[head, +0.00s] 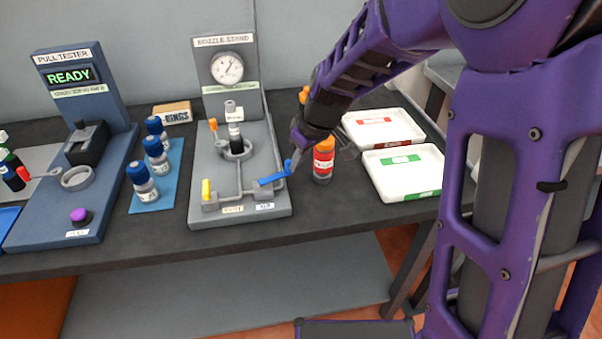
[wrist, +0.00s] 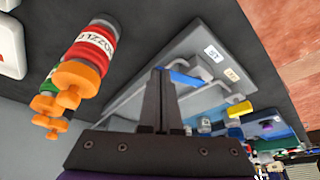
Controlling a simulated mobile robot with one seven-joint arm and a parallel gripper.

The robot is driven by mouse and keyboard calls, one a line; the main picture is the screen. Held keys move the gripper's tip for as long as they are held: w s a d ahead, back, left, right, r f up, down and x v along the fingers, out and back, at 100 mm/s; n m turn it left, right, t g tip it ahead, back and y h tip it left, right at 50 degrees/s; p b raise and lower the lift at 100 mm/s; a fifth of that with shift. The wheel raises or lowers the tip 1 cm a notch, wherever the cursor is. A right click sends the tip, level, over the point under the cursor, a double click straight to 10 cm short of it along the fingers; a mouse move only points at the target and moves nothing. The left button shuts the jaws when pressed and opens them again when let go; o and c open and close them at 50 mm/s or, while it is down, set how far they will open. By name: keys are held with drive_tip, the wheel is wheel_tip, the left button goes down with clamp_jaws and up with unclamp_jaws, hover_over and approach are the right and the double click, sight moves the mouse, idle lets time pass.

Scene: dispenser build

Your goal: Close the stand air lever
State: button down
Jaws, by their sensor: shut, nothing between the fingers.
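The nozzle stand (head: 240,208) stands on the dark bench in the middle of the head view. Its blue air lever (head: 273,178) is at the front right of the base, by a small label that seems to read AIR. The lever slants up to the right and sticks out past the base's right edge. It also shows in the wrist view (wrist: 184,78). My gripper (head: 295,168) is shut and empty, its tips pointing down at the lever's outer end. In the wrist view the fingertips (wrist: 160,72) overlap that end; I cannot tell whether they touch.
A yellow lever (head: 206,190) stands upright at the stand's front left. A red bottle with an orange cap (head: 323,165) stands close right of my gripper. White trays (head: 403,190) lie further right. Blue-capped bottles (head: 147,188) and the pull tester (head: 95,165) are left.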

drive_tip(key=w+a+n+g, duration=0.1)
drive_tip(key=n, duration=0.2)
drive_tip(key=w+a+n+g, duration=0.1)
drive_tip(key=w+n, duration=0.1)
drive_tip(key=n, duration=0.1)
drive_tip(key=w+a+n+g+y, duration=0.1)
drive_tip(key=w+n, duration=0.1)
drive_tip(key=n, duration=0.1)
drive_tip(key=shift+w+a+r, duration=0.1)
drive_tip(key=shift+a, duration=0.25)
drive_tip(key=shift+w+a+n+g+p, duration=0.25)
drive_tip(key=shift+a+n+g+p, duration=0.3)
drive_tip(key=shift+n, duration=0.35)
drive_tip(key=shift+s, duration=0.15)
